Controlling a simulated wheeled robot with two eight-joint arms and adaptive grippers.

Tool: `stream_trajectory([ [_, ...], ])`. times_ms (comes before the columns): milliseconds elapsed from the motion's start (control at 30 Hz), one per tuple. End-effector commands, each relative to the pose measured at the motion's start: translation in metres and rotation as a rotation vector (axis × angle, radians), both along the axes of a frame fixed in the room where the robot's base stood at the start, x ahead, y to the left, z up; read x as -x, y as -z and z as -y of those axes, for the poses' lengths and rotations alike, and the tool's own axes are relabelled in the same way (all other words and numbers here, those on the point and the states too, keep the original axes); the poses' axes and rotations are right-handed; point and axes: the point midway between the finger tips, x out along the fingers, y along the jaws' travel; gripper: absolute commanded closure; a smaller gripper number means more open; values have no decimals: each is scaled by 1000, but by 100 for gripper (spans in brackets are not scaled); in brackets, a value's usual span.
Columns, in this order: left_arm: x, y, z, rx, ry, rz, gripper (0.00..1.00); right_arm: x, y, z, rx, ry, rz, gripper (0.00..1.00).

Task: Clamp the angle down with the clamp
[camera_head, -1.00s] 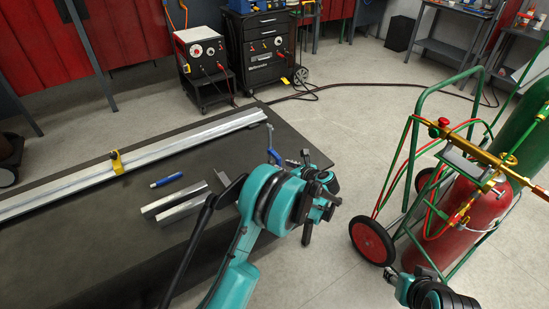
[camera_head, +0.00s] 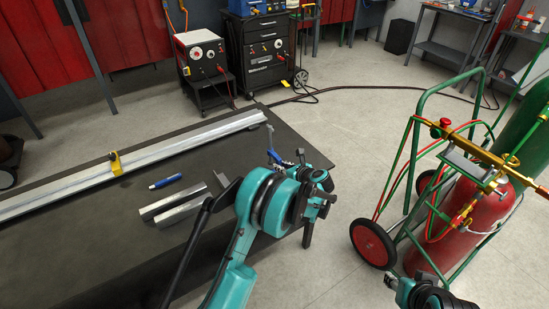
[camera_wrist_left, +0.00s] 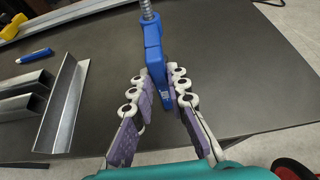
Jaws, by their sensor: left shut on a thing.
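The blue clamp (camera_wrist_left: 154,62) is held between the purple-padded fingers of my left gripper (camera_wrist_left: 160,92), which is shut on its blue body. Its threaded metal screw points up in the left wrist view. In the head view the clamp (camera_head: 274,157) is partly hidden by my left gripper (camera_head: 302,168), above the table's right edge. The steel angle (camera_wrist_left: 66,105) lies on the table left of the gripper, apart from the clamp. In the head view the angle (camera_head: 221,181) is partly covered by my arm. My right gripper (camera_head: 392,283) is at the lower right, its fingers unclear.
Two steel tubes (camera_head: 170,205) lie left of the angle. A blue marker (camera_head: 166,181) and a long rail (camera_head: 70,188) with a yellow clamp (camera_head: 115,164) are behind them. A gas-cylinder cart (camera_head: 405,175) stands right of the table. The table (camera_wrist_left: 225,75) is bare around the held clamp.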

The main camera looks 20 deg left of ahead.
Motion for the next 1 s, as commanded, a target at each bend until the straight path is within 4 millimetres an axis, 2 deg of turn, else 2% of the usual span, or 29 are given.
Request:
stream_trajectory([
  [1000,0,-51,0,-2,0,1,100,0,-28,0,0,0,0,60],
])
